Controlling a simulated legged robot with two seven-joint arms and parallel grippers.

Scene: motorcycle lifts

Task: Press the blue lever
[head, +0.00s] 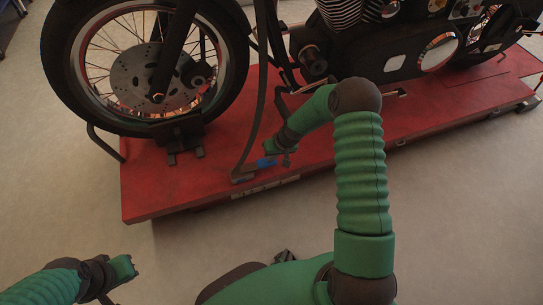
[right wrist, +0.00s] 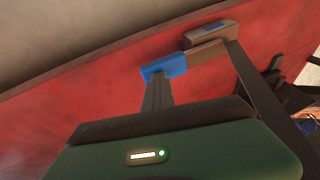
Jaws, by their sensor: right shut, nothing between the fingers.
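The blue lever (head: 265,162) is a small pedal low at the near edge of the red lift platform, beside the foot of a tall dark bar. In the right wrist view the blue lever (right wrist: 164,67) joins a grey block (right wrist: 210,37). My right gripper (head: 284,157) is shut and empty, just above and right of the lever. In the right wrist view its fingers (right wrist: 158,86) overlap the lever's near edge; I cannot tell whether they touch it. My left gripper (head: 128,269) is at the lower left, away from the lift; its jaw opening is unclear.
The red platform (head: 160,190) carries a motorcycle, with its front wheel (head: 148,65) in a dark chock (head: 180,140). The tall dark bar (head: 257,115) rises beside the lever, close to my right gripper. The grey floor in front is clear.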

